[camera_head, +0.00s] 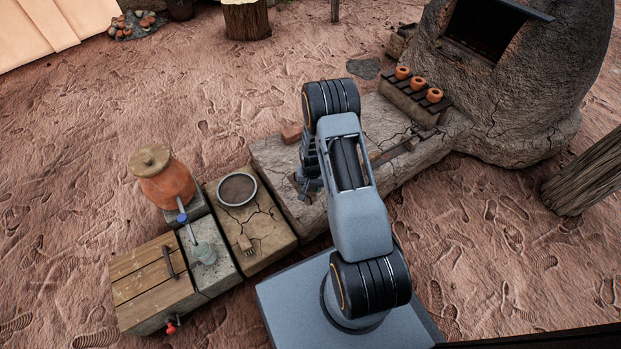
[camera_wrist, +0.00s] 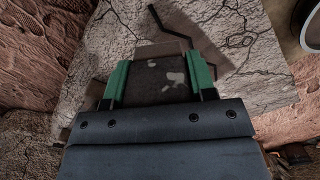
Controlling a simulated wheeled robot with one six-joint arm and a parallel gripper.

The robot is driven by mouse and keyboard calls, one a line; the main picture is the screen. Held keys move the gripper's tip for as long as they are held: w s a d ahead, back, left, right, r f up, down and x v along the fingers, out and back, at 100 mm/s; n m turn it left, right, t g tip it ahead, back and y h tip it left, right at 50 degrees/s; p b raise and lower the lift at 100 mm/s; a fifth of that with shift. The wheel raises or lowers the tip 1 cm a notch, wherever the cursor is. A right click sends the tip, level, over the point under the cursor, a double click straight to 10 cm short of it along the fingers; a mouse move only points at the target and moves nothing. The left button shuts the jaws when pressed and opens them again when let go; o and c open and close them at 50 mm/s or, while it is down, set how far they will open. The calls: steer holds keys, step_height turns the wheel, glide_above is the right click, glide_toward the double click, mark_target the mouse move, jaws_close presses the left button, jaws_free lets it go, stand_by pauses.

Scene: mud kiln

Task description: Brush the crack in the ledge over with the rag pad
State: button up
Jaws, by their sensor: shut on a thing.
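My gripper (camera_wrist: 159,80) has green fingers closed on a dark, pale-blotched block (camera_wrist: 155,92) with a brown edge at its far end. It appears to be the rag pad. In the head view my gripper (camera_head: 309,184) is low over the near left end of the pale ledge (camera_head: 276,158), and my arm hides much of it. The wrist view shows the cracked ledge surface (camera_wrist: 245,65) beneath and around the pad. Dark crack lines (camera_wrist: 118,18) run beyond the pad. I cannot tell whether the pad touches the ledge.
A thin black bent rod (camera_wrist: 172,32) lies beyond the pad. A brick (camera_head: 291,133) sits on the ledge. A bowl (camera_head: 237,190), an orange jar (camera_head: 166,183) and a wooden lid (camera_head: 150,274) stand left. Several small pots (camera_head: 418,83) stand by the kiln (camera_head: 505,90).

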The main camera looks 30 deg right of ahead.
steer(key=shift+a+r+p, duration=0.1)
steer(key=shift+r+p, duration=0.85)
steer(key=shift+r, duration=0.65)
